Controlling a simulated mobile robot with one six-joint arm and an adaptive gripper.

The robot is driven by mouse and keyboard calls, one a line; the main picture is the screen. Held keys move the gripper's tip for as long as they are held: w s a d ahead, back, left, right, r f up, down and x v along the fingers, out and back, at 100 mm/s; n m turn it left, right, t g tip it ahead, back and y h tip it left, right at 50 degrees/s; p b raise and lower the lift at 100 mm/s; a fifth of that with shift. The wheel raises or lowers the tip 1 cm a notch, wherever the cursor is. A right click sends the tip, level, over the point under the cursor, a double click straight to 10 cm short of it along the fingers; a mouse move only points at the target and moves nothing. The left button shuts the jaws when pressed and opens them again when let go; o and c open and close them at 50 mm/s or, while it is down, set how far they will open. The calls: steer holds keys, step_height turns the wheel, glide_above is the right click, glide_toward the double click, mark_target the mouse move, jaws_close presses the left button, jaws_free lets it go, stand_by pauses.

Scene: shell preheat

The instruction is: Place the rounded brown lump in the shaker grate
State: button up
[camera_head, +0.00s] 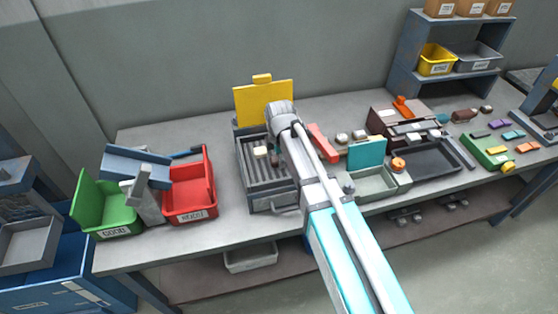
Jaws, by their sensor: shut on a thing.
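The shaker grate (254,178) is a grey box with dark parallel slats, left of centre on the bench. A yellow panel (262,98) stands upright at its back. A pale cream lump (260,151) is on or just above the slats. My arm reaches in from the lower right and covers the right side of the grate. My gripper (275,153) points down over the slats, mostly hidden by my wrist. A small dark brown lump (276,160) shows at its tips, and the gripper is shut on it. Whether the lump touches the slats cannot be told.
A green bin (106,209) and red bin (190,197) stand left of the grate. Right are a red bar (322,142), pale lumps, a teal panel (366,153) and a dark tray (433,162). A shelf (402,72) stands back right. Bare bench lies left of the grate.

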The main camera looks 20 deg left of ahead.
steer(key=shift+f, duration=0.15)
steer(key=o, duration=1.2)
steer(key=shift+c, duration=0.2)
step_height(320, 180, up, 12)
steer(key=p, duration=1.2)
steer(key=shift+r, duration=0.2)
steer(key=s+d+m, duration=0.3)
steer(key=d+m, duration=0.9)
steer(key=d, duration=0.6)
steer(key=s+d+m, duration=0.4)
steer(key=d+m, duration=0.8)
steer(key=d, duration=0.6)
steer(key=shift+s+d, duration=0.2)
steer(key=shift+d, duration=0.1)
